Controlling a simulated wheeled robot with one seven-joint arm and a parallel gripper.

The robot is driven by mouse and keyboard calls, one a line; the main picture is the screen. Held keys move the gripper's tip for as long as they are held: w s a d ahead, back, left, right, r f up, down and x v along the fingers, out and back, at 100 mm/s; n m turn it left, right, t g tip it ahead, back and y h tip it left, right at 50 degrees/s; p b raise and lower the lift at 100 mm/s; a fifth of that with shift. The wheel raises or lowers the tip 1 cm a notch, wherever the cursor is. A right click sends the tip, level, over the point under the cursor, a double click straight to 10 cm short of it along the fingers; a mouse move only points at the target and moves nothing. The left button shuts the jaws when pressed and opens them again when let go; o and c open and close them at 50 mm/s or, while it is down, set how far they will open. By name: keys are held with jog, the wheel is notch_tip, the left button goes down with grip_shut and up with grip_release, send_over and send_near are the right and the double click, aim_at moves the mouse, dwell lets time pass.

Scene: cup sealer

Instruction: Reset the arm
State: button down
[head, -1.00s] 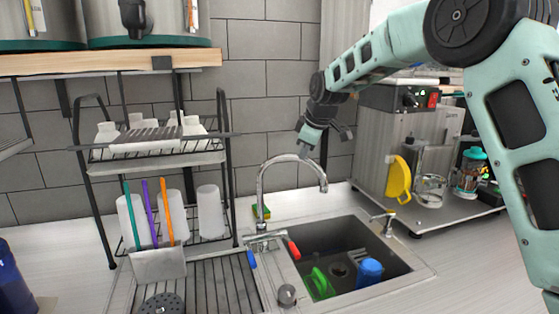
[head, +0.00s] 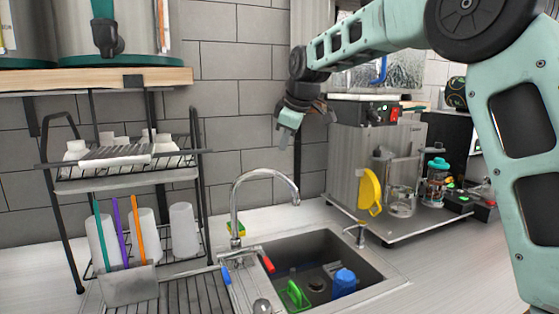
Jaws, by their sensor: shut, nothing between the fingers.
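My gripper (head: 290,132) is at the end of my arm, in the upper middle of the head view. My arm reaches in from the right side, bent at the elbow, and spans above the machine. The gripper touches nothing that I can see.
A two-tier dish rack (head: 130,178) with white cups stands left. The sink (head: 370,268) holds a blue cup (head: 344,281) and a green item (head: 293,295). A metal tray (head: 425,227) at the right carries a yellow item (head: 370,191), a glass jug (head: 402,202) and a teal-lidded bottle (head: 437,180).

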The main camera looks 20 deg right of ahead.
jog(key=s+a+f+m+g+y+b, duration=0.1)
jog(key=s+a+f+g, duration=0.1)
jog(key=s+a+f, duration=0.7)
jog(key=s+a+f+g+b, duration=0.2)
jog(key=s+a+f, duration=0.2)
jog(key=s+a, duration=0.65)
jog(key=s+d+f, duration=0.1)
jog(key=s+f, duration=0.2)
jog(key=s, duration=0.5)
jog(key=s+d+f+m+g, duration=0.1)
jog(key=s+f, duration=0.3)
jog(key=s, duration=0.3)
jog(key=s+d+f+h+b, duration=0.1)
jog(key=s+f, duration=0.3)
jog(key=s, duration=0.4)
jog(key=shift+s+d+f+m+g, duration=0.25)
jog(key=shift+s+d+m+g, duration=0.1)
jog(key=shift+d+g, duration=0.1)
